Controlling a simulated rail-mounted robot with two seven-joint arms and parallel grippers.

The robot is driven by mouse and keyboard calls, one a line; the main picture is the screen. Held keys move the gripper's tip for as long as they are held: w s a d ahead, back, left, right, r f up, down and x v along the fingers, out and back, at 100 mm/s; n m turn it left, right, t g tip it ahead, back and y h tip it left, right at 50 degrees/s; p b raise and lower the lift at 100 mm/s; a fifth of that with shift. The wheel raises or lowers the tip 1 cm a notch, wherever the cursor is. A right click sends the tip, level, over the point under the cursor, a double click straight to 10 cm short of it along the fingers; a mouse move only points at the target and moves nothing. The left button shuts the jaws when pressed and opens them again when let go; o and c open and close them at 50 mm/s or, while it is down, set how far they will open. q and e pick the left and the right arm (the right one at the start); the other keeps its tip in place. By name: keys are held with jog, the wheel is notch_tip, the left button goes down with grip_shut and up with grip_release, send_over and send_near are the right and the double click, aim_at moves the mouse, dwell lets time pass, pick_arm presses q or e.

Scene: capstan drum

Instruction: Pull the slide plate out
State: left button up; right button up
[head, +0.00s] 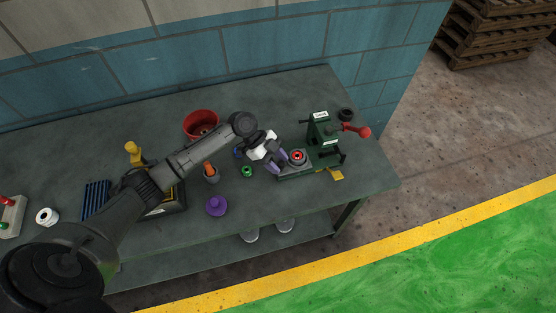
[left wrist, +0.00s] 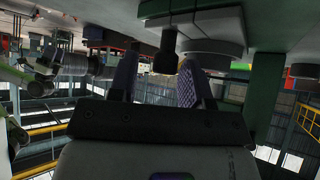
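A green device (head: 322,136) with a red-handled lever (head: 357,130) stands near the table's right end. A low plate (head: 296,174) extends left from its foot, bearing a round grey part with a red ring (head: 297,156). I cannot tell for sure whether this is the slide plate. My left gripper (head: 275,159) is at the plate's left end, its purple fingers apart. In the left wrist view, a dark knob (left wrist: 166,52) shows between the open fingers (left wrist: 158,82), beside a grey round part (left wrist: 212,45). Contact with the knob is not visible. My right gripper is not in view.
A red bowl (head: 201,122), a green ring (head: 247,172), a purple lidded object (head: 216,206) and a grey cup with an orange item (head: 211,174) stand left of the gripper. A yellow tab (head: 336,174) is at the device's front. The table's front-right corner (head: 375,187) is clear.

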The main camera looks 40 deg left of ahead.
pick_arm(q)
jog(key=shift+o, duration=0.4)
jog(key=shift+w+d, duration=0.1)
jog(key=shift+w, duration=0.05)
jog(key=v, duration=1.3)
jog(key=shift+a+r, duration=0.3)
